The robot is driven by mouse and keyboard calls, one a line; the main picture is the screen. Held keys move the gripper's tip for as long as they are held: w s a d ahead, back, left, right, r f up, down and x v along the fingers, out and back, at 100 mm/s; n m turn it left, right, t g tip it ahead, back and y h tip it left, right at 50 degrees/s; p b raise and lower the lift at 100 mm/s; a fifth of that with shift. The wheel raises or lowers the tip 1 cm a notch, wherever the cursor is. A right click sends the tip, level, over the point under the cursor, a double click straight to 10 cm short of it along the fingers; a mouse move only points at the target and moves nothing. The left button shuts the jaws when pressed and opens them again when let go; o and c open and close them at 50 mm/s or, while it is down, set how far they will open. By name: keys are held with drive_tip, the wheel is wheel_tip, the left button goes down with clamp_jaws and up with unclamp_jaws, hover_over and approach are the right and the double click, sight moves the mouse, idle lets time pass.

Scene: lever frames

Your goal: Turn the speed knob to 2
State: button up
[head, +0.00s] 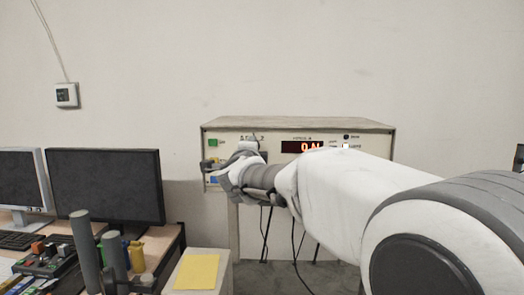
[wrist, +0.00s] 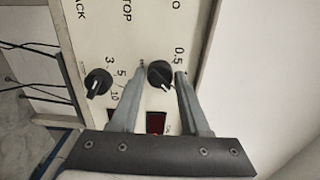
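A cream control panel on the grey instrument box (head: 300,124) faces me. In the wrist view, a black knob (wrist: 160,74) lies between my gripper's (wrist: 161,70) two fingertips, with a small gap visible beside it. Its pale pointer mark points down and right; "0.5" is printed beside it. A second black knob (wrist: 97,82) sits to the left, outside the fingers, near "3", "5" and "10". No legible label tells which is the speed knob. My gripper looks open around the first knob. In the head view, my arm and gripper hide the knobs.
A red display (head: 303,147) is lit on the panel, and a green button (head: 213,142) sits at its left. Monitors (head: 106,186) and a cluttered desk stand left. A yellow pad (head: 197,272) lies on a pale surface in front. Cables hang below the box.

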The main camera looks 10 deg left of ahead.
drive_tip(key=o, duration=0.3)
drive_tip(key=s+d+b, duration=0.2)
drive_tip(key=s+d, duration=0.1)
drive_tip(key=s, duration=1.4)
drive_tip(key=shift+d, duration=0.15)
